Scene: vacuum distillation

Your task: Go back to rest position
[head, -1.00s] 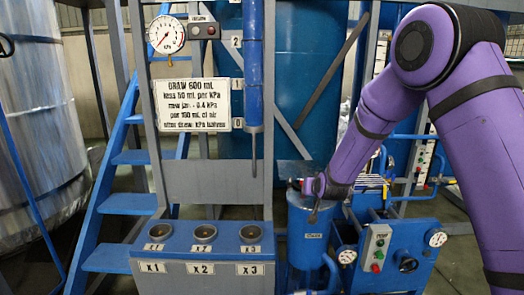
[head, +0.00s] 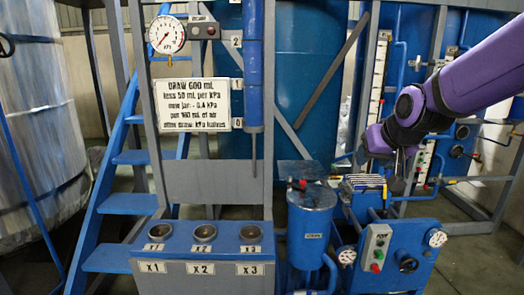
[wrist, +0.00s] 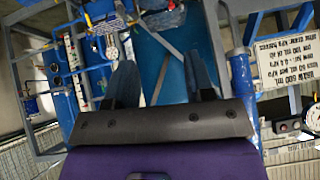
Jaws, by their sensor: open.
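My gripper (head: 398,184) hangs at the end of my purple arm on the right of the head view, pointing down, apart from the blue canister (head: 312,225). Its two dark fingers show spread apart in the wrist view (wrist: 160,78), with nothing between them. The canister stands upright left of my gripper, with a small red part (head: 302,184) on its lid.
A blue bench with three round cups (head: 204,232) stands in the middle. A gauge (head: 166,34) and a sign (head: 187,104) hang above it. A control box (head: 376,247) stands at lower right. Blue stairs (head: 119,205) and a silver tank (head: 38,140) are at left.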

